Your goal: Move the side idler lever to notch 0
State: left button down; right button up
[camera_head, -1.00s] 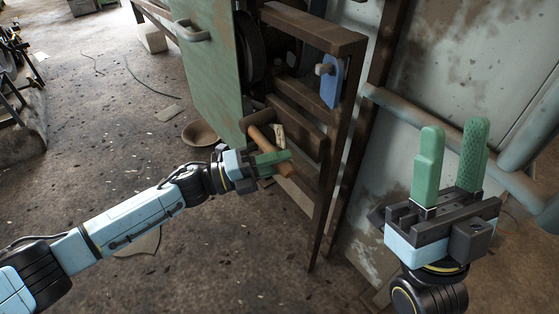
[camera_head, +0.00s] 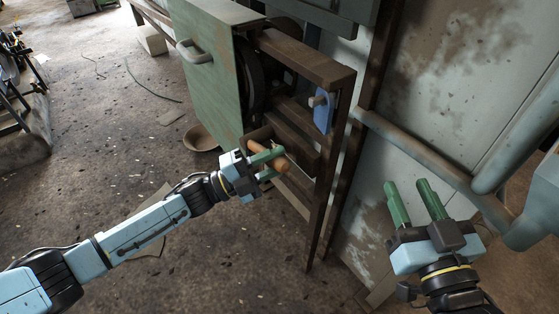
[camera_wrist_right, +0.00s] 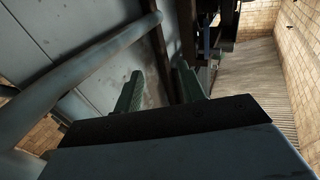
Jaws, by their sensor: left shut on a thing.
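An orange-brown cylindrical handle (camera_head: 283,164), which may be the side idler lever, sticks out low in the machine frame. My left gripper (camera_head: 274,162) is at this handle, its green fingers on either side of it and shut on it. The fingers partly cover the handle. I cannot make out any notch marks or the handle's pivot. My right gripper (camera_head: 406,186) is open and empty, apart from the machine at the right. Its two green fingers also show in the right wrist view (camera_wrist_right: 159,72), with nothing between them.
A green door panel (camera_head: 205,75) with a grey handle stands left of the brown machine frame (camera_head: 318,195). A blue plate (camera_head: 323,117) with a knob is on the frame. Pipes (camera_head: 425,160) run beside my right gripper. A bowl (camera_head: 200,139) lies on the floor.

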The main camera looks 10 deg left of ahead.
pick_arm(q)
jog(key=shift+w+a+r+n+p, duration=0.15)
jog(key=shift+r+n+p, duration=0.15)
jog(key=shift+r+n, duration=0.25)
pick_arm(e)
jog(key=shift+s+d+f+g+h, duration=0.1)
jog(key=shift+d+f+g+h, duration=0.05)
jog(key=shift+f+g, duration=0.6)
jog(key=shift+d+f+g+h, duration=0.15)
jog(key=shift+f+g, duration=0.3)
jog(key=shift+f, duration=0.45)
pick_arm(q)
jog(key=c, duration=1.1)
grip_release()
jog(key=shift+f, duration=0.1)
jog(key=shift+a+f, duration=0.1)
jog(key=shift+a, duration=0.1)
jog(key=p+v, duration=0.2)
jog(key=v, duration=1.1)
pick_arm(e)
jog(key=s+d+f+g+h, duration=0.2)
jog(key=s+f+g, duration=0.1)
jog(key=f+g, duration=0.2)
notch_tip(320, 180, down, 2)
jog(key=shift+s+d+f, duration=0.1)
jog(key=shift+s+d, duration=0.15)
jog(key=shift+s, duration=0.05)
pick_arm(q)
jog(key=shift+d, duration=0.1)
